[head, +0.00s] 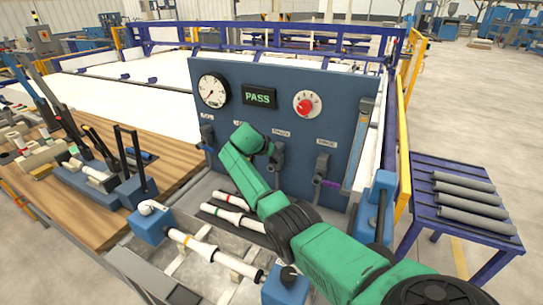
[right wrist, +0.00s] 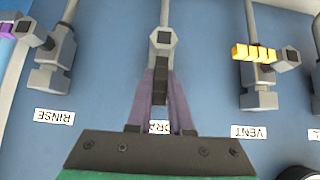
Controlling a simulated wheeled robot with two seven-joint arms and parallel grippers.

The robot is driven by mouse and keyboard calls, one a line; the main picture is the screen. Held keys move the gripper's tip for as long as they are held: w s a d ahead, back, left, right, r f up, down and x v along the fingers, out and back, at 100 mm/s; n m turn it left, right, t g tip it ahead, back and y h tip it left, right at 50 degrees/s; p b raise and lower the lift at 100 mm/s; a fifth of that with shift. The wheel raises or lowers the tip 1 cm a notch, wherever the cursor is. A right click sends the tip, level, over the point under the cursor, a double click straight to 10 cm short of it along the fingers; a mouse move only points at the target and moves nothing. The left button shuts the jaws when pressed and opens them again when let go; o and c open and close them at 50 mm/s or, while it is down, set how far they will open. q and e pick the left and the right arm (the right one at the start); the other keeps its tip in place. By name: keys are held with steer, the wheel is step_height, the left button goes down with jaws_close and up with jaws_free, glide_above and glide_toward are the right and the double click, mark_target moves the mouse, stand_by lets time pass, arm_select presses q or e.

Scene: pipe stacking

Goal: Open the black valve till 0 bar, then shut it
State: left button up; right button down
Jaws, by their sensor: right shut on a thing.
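The black valve handle (right wrist: 159,85) is in the middle of the right wrist view, on a grey valve body (right wrist: 163,38) above a partly covered label reading "DRA". In this upside-down view it points from the valve toward the label, roughly in line with the pipe. My right gripper (right wrist: 160,78) is shut on this handle, one finger on each side. In the head view my green right arm reaches to the valve (head: 278,152) on the blue panel (head: 345,120), hiding part of it. The pressure gauge (head: 213,90) is at upper left; its reading is too small to tell. My left gripper is not in view.
The vent valve's yellow handle (right wrist: 253,53) and the rinse valve's purple handle (head: 328,183) flank the black one. A PASS display (head: 259,96) and a red knob (head: 306,104) sit higher on the panel. A clamped pipe (head: 215,253) lies in front.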

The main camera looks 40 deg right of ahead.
steer(key=c, duration=0.8)
jaws_free()
steer(key=b+v, duration=0.3)
steer(key=v, duration=1.1)
steer(key=shift+a+r+b, duration=0.15)
steer(key=shift+a+b, duration=0.1)
steer(key=shift+b, duration=0.05)
